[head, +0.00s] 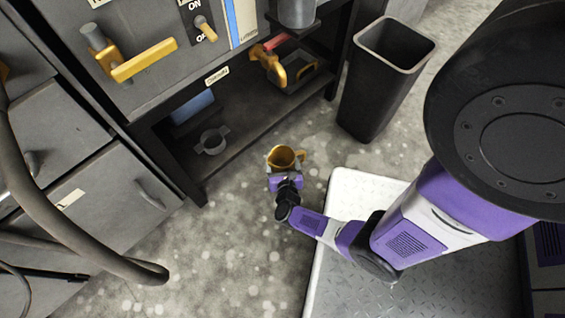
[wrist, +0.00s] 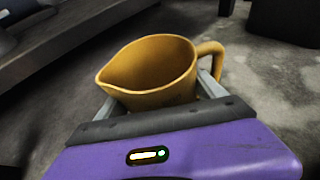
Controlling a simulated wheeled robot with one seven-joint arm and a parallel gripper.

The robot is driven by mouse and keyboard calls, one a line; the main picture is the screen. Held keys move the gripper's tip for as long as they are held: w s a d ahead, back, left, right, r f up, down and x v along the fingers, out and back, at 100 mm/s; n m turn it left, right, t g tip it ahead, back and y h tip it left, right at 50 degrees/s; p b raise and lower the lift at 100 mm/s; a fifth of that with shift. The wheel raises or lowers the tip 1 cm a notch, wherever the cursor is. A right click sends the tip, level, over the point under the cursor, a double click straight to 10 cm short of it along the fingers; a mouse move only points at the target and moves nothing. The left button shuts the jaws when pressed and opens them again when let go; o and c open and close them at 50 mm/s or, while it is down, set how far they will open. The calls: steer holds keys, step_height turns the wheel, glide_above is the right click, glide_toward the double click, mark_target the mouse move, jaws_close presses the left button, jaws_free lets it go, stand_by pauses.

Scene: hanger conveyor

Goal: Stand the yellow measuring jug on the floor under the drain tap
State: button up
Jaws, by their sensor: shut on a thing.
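The yellow measuring jug (head: 284,156) is in front of the machine's lower shelf, over the speckled floor. My gripper (head: 285,171) is shut on it. In the wrist view the jug (wrist: 152,68) looks upright, its mouth open, its spout to the left and its handle to the right; the fingers of my gripper (wrist: 162,93) sit on both sides of its body. Its base is hidden, so I cannot tell whether it touches the floor. A brass tap (head: 270,68) with a red lever, likely the drain tap, is beyond the jug, up and left in the head view.
A dark open bin (head: 386,78) stands right of the tap. The lower shelf (head: 245,130) holds a grey clamp-like part (head: 212,141) and a blue item (head: 193,106). A grey hose (head: 60,225) loops at the left. Bare floor (head: 220,230) lies between.

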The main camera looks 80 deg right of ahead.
steer(key=o, duration=1.5)
steer(key=shift+f, duration=0.1)
steer(key=shift+c, duration=0.2)
